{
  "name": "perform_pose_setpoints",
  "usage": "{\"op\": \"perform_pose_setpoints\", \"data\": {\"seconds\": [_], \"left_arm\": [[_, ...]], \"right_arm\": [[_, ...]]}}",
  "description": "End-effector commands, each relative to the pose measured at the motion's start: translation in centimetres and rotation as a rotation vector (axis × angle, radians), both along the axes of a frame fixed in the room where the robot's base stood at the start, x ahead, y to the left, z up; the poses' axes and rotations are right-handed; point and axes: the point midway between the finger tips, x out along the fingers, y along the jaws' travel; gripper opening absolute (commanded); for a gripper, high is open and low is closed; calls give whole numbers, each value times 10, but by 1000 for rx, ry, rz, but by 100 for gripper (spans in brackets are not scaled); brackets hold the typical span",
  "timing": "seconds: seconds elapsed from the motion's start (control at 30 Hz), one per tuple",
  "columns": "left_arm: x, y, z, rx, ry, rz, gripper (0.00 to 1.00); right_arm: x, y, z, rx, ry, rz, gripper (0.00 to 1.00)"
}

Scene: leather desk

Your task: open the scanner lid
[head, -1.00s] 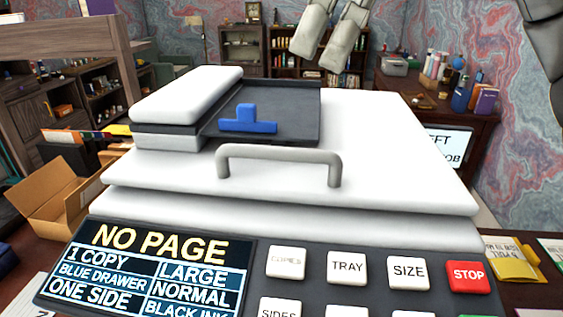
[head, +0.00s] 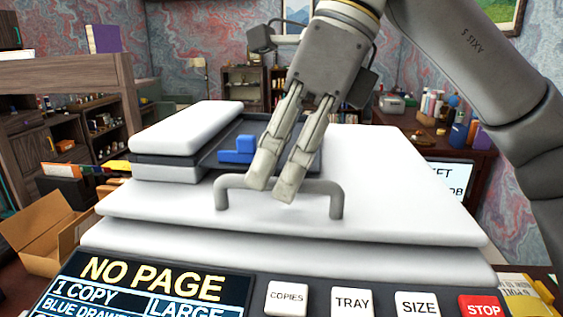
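The white scanner lid (head: 400,190) is down on the white scanner body (head: 180,238). A grey bar handle (head: 337,205) stands on the lid's front part. My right gripper (head: 274,187) points down at the handle, and its fingers cover the middle of the bar. A narrow gap shows between the two fingers. I cannot tell whether they touch the bar or are just above it. My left gripper is not in view.
A dark tray (head: 215,155) with a blue slider (head: 237,151) sits on the lid, next to a white feeder (head: 185,128). The control panel with a red STOP button (head: 483,308) is in front. An open cardboard box (head: 45,232) is at left, a wooden shelf (head: 60,72) behind it.

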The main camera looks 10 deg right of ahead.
Motion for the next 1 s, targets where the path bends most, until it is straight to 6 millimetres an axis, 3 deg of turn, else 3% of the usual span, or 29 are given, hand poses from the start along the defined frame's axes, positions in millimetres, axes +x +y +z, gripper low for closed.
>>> {"op": "perform_pose_setpoints", "data": {"seconds": [0.1,0.37,0.77,1.0], "left_arm": [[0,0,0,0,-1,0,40],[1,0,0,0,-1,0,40],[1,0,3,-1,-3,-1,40],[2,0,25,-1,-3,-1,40]], "right_arm": [[0,0,0,0,0,0,34],[0,0,0,0,0,0,1],[0,0,3,1,4,0,0],[3,-1,23,14,42,0,0]]}}
